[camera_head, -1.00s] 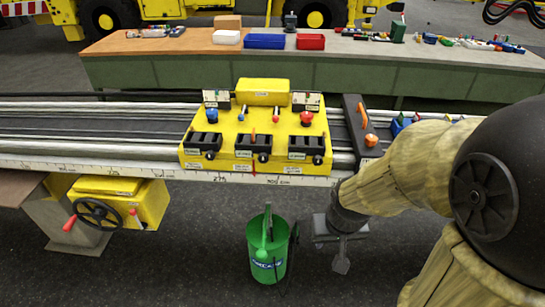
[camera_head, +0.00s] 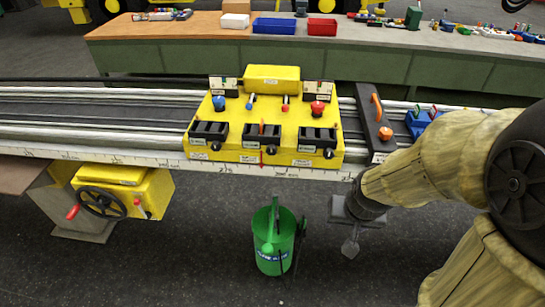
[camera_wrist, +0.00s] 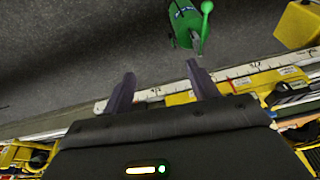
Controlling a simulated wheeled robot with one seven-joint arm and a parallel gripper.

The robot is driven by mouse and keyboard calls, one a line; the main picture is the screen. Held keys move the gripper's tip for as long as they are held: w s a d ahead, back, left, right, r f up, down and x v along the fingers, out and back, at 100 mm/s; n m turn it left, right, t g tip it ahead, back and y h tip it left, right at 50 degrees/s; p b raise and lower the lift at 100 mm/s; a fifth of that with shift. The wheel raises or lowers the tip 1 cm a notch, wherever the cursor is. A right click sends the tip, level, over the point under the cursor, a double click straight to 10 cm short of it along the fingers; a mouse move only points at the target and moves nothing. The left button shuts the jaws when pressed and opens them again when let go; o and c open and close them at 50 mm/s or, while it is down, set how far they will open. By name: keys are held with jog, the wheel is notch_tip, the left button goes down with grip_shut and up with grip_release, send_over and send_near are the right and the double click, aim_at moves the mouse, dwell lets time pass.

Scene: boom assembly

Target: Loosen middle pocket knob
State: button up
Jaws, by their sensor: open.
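The yellow panel (camera_head: 236,163) sits on the rail and carries three black pockets in a row. The middle pocket (camera_head: 250,136) has a small dark knob (camera_head: 263,158) at its front; its exact setting is too small to tell. My gripper (camera_head: 350,249) hangs in front of the rail, below and to the right of the panel, apart from the knob. In the wrist view my gripper (camera_wrist: 158,72) shows two spread fingers with nothing between them.
A green watering can (camera_head: 268,256) stands on the floor left of my gripper. A black block with orange handles (camera_head: 377,125) sits right of the panel. A yellow box with a handwheel (camera_head: 122,192) hangs below the rail at left. A long workbench (camera_head: 180,61) stands behind.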

aim_at(272, 152)
jog(key=w+a+f+m+t+b, duration=0.6)
jog(key=w+a+m+t+b, duration=0.1)
jog(key=m+b, duration=0.5)
jog(key=w+a+f+m+t+y+b, duration=0.1)
jog(key=w+a+f+m+t+b, duration=0.5)
jog(key=w+a+m+b, duration=0.4)
jog(key=a+m+t+b, duration=0.1)
jog(key=m, duration=0.2)
jog(key=shift+w+f+b, duration=0.3)
jog(key=shift+b, duration=0.05)
jog(key=w, duration=0.5)
jog(key=w+a, duration=0.1)
jog(key=w, duration=0.5)
jog(key=w+p, duration=0.1)
jog(key=w, duration=0.5)
jog(key=shift+w+a, duration=0.2)
jog(key=shift+a, duration=0.1)
jog(key=shift+c, duration=0.5)
